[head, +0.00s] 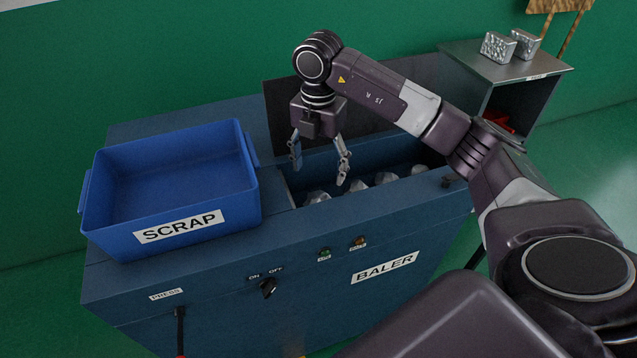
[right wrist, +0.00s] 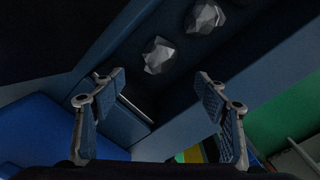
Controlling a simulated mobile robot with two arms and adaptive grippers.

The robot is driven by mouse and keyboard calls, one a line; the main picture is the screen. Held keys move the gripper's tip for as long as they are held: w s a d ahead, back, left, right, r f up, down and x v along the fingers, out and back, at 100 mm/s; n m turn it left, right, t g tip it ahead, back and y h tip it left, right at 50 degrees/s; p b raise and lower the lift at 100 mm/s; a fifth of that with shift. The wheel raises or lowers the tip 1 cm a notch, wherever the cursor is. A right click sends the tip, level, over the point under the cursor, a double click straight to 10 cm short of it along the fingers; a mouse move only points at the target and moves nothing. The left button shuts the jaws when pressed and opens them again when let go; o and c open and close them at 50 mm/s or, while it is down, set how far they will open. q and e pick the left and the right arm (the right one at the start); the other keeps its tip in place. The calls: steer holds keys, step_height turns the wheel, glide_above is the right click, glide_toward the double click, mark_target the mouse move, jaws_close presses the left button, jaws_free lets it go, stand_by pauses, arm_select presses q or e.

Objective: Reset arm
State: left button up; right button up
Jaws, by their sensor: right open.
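My right gripper (head: 320,163) is open and empty above the open chamber of the blue baler (head: 215,285). Its two fingers (right wrist: 160,105) stand wide apart in the right wrist view, with nothing between them. Several crumpled silver foil pieces lie in the chamber below; one foil piece (head: 385,179) shows right of the fingers, and one foil piece (right wrist: 158,56) shows beyond the fingertips. My right arm reaches in from the lower right. My left gripper is in neither view.
An empty blue bin (head: 180,228) marked SCRAP stands on the baler, left of the chamber. The dark raised lid (head: 280,118) is behind my gripper. A grey stand (head: 470,58) at the back right bears two silver blocks (head: 497,46). A knob (head: 268,288) is on the baler's front.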

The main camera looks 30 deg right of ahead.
steer(key=shift+r, duration=0.5)
